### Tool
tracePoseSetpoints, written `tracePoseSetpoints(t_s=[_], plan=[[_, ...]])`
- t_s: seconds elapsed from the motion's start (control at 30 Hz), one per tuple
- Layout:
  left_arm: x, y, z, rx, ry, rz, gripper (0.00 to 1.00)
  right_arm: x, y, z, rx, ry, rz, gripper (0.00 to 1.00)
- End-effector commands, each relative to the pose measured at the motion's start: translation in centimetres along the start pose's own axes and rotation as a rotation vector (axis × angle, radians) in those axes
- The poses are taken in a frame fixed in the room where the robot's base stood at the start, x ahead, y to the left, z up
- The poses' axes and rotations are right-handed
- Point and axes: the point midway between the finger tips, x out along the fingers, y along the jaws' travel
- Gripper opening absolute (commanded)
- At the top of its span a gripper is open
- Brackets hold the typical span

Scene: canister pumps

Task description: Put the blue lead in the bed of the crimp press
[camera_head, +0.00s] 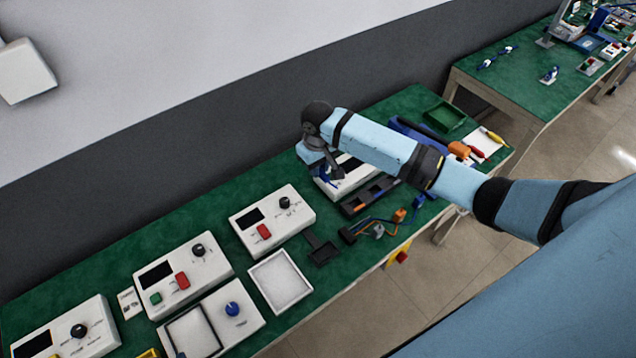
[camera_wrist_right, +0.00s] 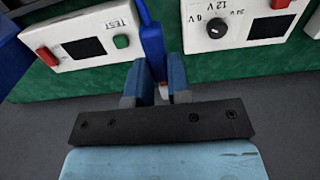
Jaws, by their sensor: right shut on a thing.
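My right gripper (camera_head: 323,172) is shut on a blue lead, over the white box at the back middle of the bench. In the head view only a small blue part of the lead (camera_head: 328,181) shows at the fingertips. In the right wrist view the fingers (camera_wrist_right: 155,85) close around the blue lead (camera_wrist_right: 151,40), which runs up and away from them. A large blue body behind my right arm, which looks like the crimp press (camera_head: 408,130), has a black lever. My arm partly covers it, and I cannot see its bed. My left gripper is not in view.
A white box with a red button (camera_head: 263,231) and other instrument boxes stand to the left. A dark tray (camera_head: 368,194) and loose coloured leads (camera_head: 378,229) lie at the front. A green tray (camera_head: 444,116) stands at the right. A second bench (camera_head: 530,85) is beyond.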

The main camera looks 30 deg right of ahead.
Motion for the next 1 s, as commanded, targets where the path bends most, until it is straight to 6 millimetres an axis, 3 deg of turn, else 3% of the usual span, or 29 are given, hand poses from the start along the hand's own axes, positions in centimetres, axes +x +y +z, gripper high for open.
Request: tracePoseSetpoints(t_s=[0.2, 0.43, 0.53, 0.8, 1.0], plan=[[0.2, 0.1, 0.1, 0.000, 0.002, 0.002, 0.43, -3.0, 0.0, 0.0, 0.000, 0.001, 0.000, 0.00], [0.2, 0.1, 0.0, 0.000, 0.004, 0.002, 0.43, -4.1, -0.1, 0.1, 0.002, 0.000, -0.001, 0.00], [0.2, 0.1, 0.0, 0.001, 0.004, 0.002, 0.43, -5.4, -0.8, 0.8, 0.015, 0.003, -0.005, 0.00], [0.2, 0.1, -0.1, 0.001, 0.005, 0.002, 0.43, -12.0, -4.1, 5.9, 0.098, 0.004, -0.010, 0.00], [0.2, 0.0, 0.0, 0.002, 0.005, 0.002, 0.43, -14.6, -5.3, 8.8, 0.135, 0.000, -0.003, 0.00]])
